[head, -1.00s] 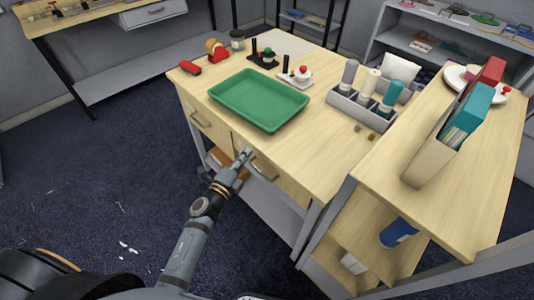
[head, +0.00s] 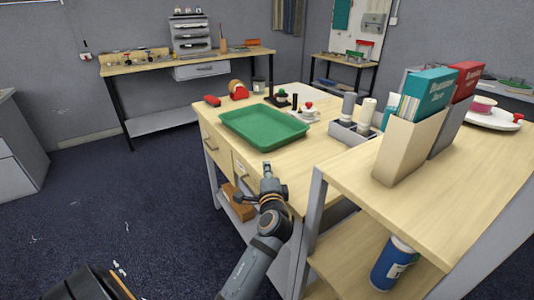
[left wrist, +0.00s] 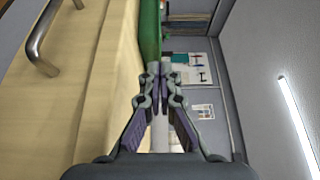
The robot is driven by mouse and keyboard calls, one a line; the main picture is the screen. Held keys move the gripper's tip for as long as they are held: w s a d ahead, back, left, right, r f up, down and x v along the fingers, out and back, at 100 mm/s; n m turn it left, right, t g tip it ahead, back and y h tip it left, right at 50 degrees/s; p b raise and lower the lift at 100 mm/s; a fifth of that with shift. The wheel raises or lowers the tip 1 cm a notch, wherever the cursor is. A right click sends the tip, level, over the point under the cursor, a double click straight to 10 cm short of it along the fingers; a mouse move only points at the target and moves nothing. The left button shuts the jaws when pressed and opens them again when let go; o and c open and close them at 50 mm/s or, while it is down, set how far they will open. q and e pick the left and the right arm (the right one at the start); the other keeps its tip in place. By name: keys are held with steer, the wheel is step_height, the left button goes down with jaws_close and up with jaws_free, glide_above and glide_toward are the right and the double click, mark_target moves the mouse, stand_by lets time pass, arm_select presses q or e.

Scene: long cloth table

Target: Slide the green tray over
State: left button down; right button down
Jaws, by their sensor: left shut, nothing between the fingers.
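The green tray (head: 264,127) is a shallow rectangular tray lying flat and empty on the wooden workbench top, near its front left edge. My left gripper (head: 267,168) is in front of the bench, at about the height of the top, just below and to the right of the tray in the head view. Its fingers are shut and empty. In the left wrist view, the closed fingertips (left wrist: 165,72) point toward the tray's green side (left wrist: 150,35), which shows at the top. I cannot tell whether they touch it. My right gripper is not in view.
A higher shelf unit with a beige file box (head: 405,150) stands at the right. Drawer handles (head: 210,143) stick out from the bench front.

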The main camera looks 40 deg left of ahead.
mark_target(263, 147)
arm_select(q)
steer(key=x, duration=1)
steer(key=shift+f, duration=0.1)
steer(key=shift+s, duration=0.1)
